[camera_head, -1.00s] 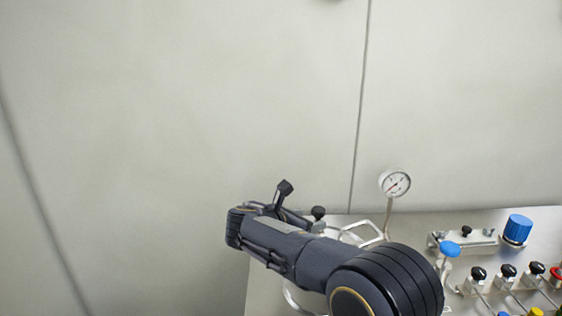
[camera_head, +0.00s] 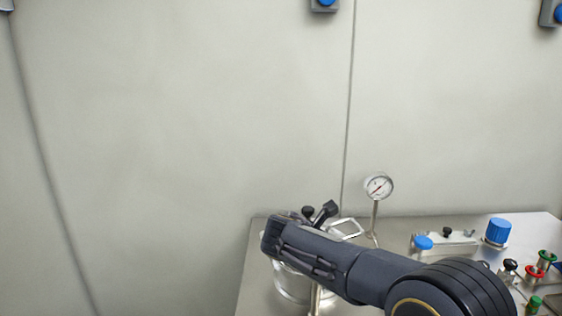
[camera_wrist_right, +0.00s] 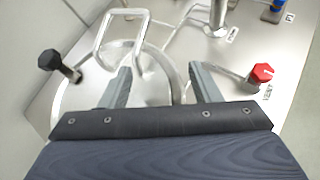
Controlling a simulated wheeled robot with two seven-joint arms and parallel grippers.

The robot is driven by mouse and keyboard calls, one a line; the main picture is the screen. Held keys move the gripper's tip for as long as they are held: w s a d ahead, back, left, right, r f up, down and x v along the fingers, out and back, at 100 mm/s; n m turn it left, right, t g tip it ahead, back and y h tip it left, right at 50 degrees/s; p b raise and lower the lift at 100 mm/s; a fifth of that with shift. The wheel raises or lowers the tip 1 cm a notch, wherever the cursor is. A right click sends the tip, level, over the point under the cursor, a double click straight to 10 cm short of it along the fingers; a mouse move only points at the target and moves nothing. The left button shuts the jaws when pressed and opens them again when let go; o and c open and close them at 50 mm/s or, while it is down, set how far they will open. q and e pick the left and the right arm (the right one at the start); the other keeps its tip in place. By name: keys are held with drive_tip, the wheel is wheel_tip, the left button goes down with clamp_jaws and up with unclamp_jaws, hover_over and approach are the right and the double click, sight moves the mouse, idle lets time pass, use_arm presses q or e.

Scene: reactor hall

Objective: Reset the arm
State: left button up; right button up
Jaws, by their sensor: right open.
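My right arm (camera_head: 350,268) comes in from the lower right in the head view and reaches left over a steel vessel (camera_head: 290,285) on a metal bench. In the right wrist view my right gripper (camera_wrist_right: 164,84) is open, its two grey fingers apart above the vessel's round lid. I see nothing held between them. The lid's wire handle (camera_wrist_right: 123,38) lies just beyond the left finger, and I cannot tell whether they touch. In the head view the handle (camera_head: 346,228) shows behind the arm, which hides much of the vessel. My left gripper is not in view.
A pressure gauge (camera_head: 378,186) stands behind the arm. Blue knobs (camera_head: 498,231), black knobs and red and green valves crowd the bench's right. In the wrist view a black knob (camera_wrist_right: 60,65) is left and a red knob (camera_wrist_right: 262,73) right.

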drive_tip(key=s+d+f+m+g+y, duration=0.25)
drive_tip(key=s+d+m, duration=0.35)
drive_tip(key=s, duration=0.3)
drive_tip(key=s+d+f+m+g+y, duration=0.15)
drive_tip(key=s+d+m+y, duration=0.25)
drive_tip(key=s+d+m, duration=0.45)
drive_tip(key=s+a+f+m+t+y, duration=0.1)
drive_tip(key=s+a+m+y, duration=0.2)
drive_tip(key=s, duration=0.6)
drive_tip(key=s+a+f+m+t+y, duration=0.1)
drive_tip(key=s+a+f+m+y, duration=0.1)
drive_tip(key=s+m, duration=0.6)
drive_tip(key=s+a+y, duration=0.1)
drive_tip(key=s+a, duration=0.1)
drive_tip(key=shift+s+f, duration=0.15)
drive_tip(key=shift+s, duration=0.15)
